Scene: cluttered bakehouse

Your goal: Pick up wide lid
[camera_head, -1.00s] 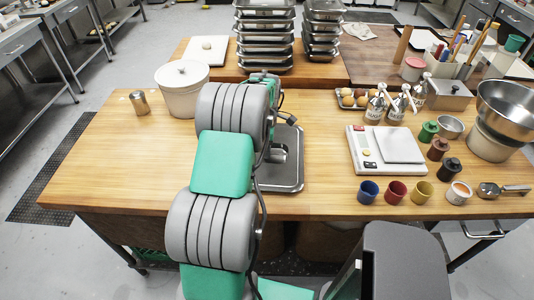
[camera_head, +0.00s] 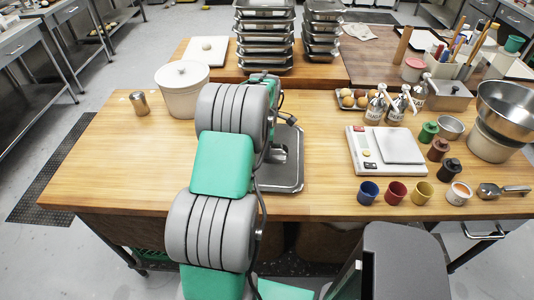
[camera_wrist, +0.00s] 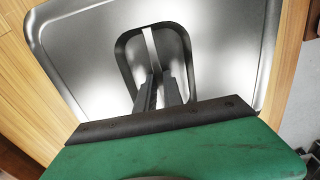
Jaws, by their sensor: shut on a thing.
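The wide lid (camera_head: 292,174) is a flat, rectangular sheet of shiny metal with rounded corners. In the head view it lies on the wooden table, partly hidden behind my arm. In the wrist view the lid (camera_wrist: 85,50) fills most of the picture, with a recess and an upright strip-like handle at its middle. My gripper (camera_wrist: 158,82) is over the recess, its two dark fingers shut on the handle. I cannot tell whether the lid is clear of the table.
A white lidded tub (camera_head: 182,100) and a small metal shaker (camera_head: 139,103) stand to the left. A scale (camera_head: 362,150), several coloured cups and pump bottles stand to the right. Stacked metal pans (camera_head: 264,45) rise behind. The table's left front (camera_head: 120,180) is clear.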

